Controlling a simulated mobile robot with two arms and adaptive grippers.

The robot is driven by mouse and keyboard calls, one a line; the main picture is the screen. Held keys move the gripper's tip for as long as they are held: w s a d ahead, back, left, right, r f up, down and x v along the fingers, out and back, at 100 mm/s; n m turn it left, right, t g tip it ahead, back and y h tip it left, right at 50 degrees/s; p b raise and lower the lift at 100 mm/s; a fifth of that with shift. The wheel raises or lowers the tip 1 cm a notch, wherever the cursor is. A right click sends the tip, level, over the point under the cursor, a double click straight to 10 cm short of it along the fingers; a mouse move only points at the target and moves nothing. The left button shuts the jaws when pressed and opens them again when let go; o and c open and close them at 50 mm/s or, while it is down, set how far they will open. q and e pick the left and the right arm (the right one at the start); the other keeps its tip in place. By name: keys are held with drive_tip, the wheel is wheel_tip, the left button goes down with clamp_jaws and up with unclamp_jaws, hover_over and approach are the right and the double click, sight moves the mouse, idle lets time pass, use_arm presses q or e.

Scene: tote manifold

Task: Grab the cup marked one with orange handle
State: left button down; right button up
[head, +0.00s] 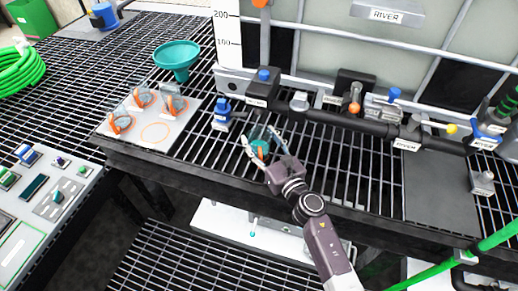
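A small clear cup (260,147) with teal inside and a bit of orange on its near side is at the front of the grated deck. My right gripper (259,136) is there, its fingers spread on either side of this cup; whether they touch it cannot be told. Other cups with orange handles stand on a pale board at the left: one at the front (120,122), one behind it (141,97) and one at the right (174,103). Their marks are too small to read. My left gripper is not in view.
The pale board (178,128) has an empty orange ring. A teal funnel (177,55) stands behind it. A green hose (490,246) crosses the lower right.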

drive_tip(key=c, duration=0.8)
drive_tip(key=shift+r, duration=0.1)
